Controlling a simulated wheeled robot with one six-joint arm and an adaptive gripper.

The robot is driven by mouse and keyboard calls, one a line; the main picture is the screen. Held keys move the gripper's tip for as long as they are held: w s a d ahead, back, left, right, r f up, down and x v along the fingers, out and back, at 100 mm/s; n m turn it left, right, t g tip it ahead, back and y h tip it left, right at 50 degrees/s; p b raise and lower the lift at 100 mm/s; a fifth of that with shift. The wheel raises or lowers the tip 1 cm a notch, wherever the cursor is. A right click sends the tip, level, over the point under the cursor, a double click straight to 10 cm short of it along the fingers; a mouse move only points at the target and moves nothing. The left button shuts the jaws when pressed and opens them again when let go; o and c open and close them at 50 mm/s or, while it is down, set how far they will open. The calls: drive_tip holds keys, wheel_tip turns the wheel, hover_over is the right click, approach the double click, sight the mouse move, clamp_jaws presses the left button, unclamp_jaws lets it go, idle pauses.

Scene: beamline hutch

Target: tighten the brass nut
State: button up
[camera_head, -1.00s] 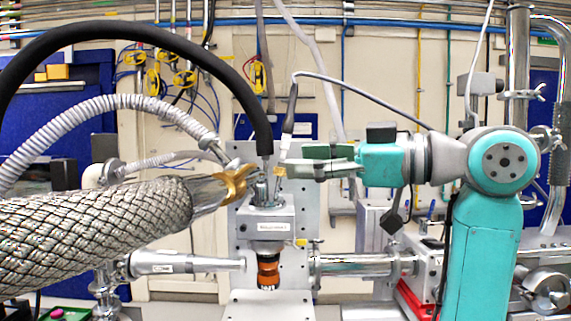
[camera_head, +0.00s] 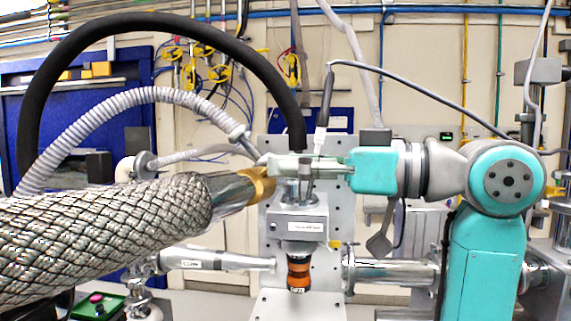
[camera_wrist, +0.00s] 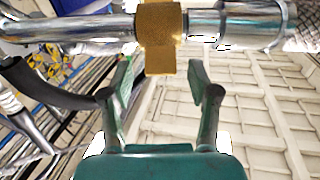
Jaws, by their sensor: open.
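The brass nut (camera_head: 258,186) sits at the end of the braided metal hose (camera_head: 110,228), on a shiny metal pipe. Part of it is hidden behind my gripper in the head view. In the wrist view the brass nut (camera_wrist: 160,38) lies just ahead of my gripper (camera_wrist: 160,70), with a flat tab pointing down between the fingertips. My gripper (camera_head: 272,168) reaches in from the right. Its green fingers stand apart on either side of the tab, with gaps visible in the wrist view.
A grey block (camera_head: 300,222) with an orange-and-black cylinder (camera_head: 298,272) below stands under my gripper. A black hose (camera_head: 245,62) arches down close behind the fingers, and a ribbed grey hose (camera_head: 105,108) curves at left. Horizontal metal pipes (camera_head: 215,259) run lower down.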

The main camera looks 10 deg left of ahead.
drive_tip(key=shift+x, duration=0.75)
clamp_jaws()
drive_tip(key=shift+s+d+f+t+y, duration=0.1)
drive_tip(key=shift+t+y, duration=0.2)
unclamp_jaws()
